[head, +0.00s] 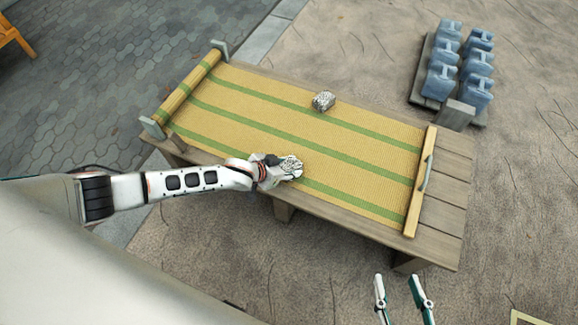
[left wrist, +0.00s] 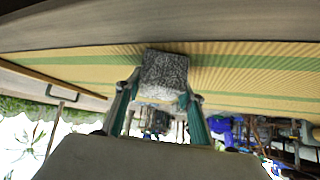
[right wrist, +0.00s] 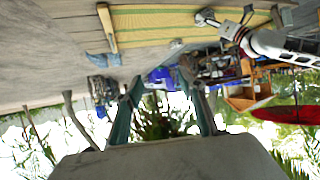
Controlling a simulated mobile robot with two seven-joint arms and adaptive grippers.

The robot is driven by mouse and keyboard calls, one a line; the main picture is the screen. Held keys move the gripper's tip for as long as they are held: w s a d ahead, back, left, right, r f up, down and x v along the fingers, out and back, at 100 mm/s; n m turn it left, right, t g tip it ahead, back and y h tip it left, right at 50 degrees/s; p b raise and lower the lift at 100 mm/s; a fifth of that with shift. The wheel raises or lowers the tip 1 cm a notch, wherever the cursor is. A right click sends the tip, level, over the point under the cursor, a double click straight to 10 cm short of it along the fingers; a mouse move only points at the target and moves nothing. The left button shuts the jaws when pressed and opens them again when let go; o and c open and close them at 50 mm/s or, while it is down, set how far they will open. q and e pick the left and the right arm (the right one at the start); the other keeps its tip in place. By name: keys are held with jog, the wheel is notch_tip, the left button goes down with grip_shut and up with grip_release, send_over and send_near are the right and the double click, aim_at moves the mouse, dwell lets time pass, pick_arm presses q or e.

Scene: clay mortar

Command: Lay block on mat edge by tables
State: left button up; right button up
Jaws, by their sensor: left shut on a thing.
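A yellow mat with green stripes (head: 380,140) lies unrolled on a wooden table (head: 452,185). A speckled grey block (head: 323,101) rests on the mat near its far long edge. My left gripper (head: 280,170) is over the near long edge of the mat, shut on a second speckled block (head: 292,167). In the left wrist view that block (left wrist: 164,74) sits between the fingertips, against the mat; I cannot tell whether it touches the mat. My right gripper (head: 398,290) is open and empty in front of the table's near right side, away from the mat.
A wooden bar with a handle (head: 420,185) lies across the mat's right end. A roll (head: 188,88) between grey brackets is at the left end. Several blue-grey weights (head: 460,65) stand on a pallet behind the table. The mat's middle is clear.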

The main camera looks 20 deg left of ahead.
pick_arm(q)
jog(key=shift+f, duration=0.1)
jog(key=o, duration=1.2)
jog(key=shift+f, duration=0.1)
jog(key=shift+o, duration=1.3)
